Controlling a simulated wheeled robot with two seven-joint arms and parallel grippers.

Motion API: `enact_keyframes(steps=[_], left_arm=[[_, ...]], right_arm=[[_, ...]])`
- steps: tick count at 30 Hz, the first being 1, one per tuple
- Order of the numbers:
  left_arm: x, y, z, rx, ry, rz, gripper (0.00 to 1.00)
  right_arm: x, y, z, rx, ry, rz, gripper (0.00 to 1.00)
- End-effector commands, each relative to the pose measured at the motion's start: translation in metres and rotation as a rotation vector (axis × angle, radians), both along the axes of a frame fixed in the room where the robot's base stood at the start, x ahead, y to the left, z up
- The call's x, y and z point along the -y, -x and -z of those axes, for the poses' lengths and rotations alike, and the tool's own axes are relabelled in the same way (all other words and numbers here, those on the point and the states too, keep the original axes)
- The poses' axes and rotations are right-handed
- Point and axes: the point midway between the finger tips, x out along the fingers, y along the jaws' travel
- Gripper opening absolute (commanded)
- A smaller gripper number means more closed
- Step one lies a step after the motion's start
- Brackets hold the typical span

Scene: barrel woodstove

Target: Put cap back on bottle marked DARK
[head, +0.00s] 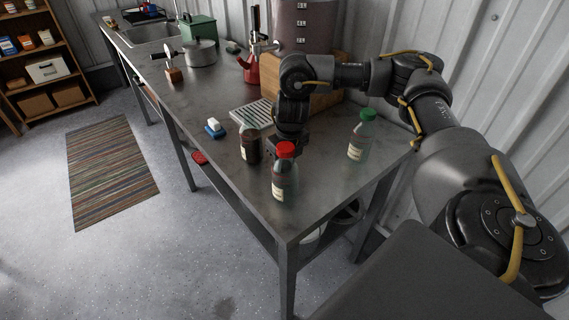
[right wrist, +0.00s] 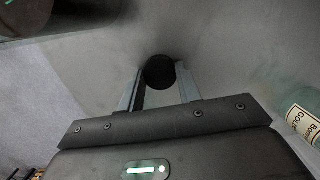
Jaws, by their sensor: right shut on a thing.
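In the right wrist view my right gripper (right wrist: 160,85) is shut on a round black cap (right wrist: 160,72), seen between its two fingers. In the head view the right gripper (head: 287,145) points down over the metal counter, partly hidden behind a red-capped bottle (head: 285,185); the cap cannot be made out there. A dark brown bottle (head: 250,147) stands upright just left of the gripper, with no coloured cap seen on it. Its label is too small to read. My left gripper is not in view.
A green-capped bottle (head: 359,138) stands to the right on the counter (head: 225,180). A label with "GOLD" (right wrist: 303,122) shows at the right of the wrist view. A blue-and-white sponge (head: 214,128), a drip tray (head: 250,111) and a wooden box (head: 325,90) are nearby.

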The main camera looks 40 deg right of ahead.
Motion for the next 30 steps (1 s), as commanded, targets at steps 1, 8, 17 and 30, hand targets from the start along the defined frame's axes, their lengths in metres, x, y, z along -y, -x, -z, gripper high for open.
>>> enact_keyframes(steps=[1, 8, 17, 30], left_arm=[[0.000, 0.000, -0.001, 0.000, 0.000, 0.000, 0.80], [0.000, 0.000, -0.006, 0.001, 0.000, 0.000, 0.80], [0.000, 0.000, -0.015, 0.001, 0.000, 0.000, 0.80], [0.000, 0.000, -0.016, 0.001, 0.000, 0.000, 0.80]], right_arm=[[0.000, 0.000, -0.002, 0.001, 0.000, 0.000, 0.14], [0.000, -0.001, -0.026, 0.004, 0.000, -0.001, 0.14], [0.000, -0.001, -0.079, 0.005, 0.001, -0.001, 0.14], [0.000, 0.000, -0.100, 0.000, 0.000, -0.001, 0.14]])
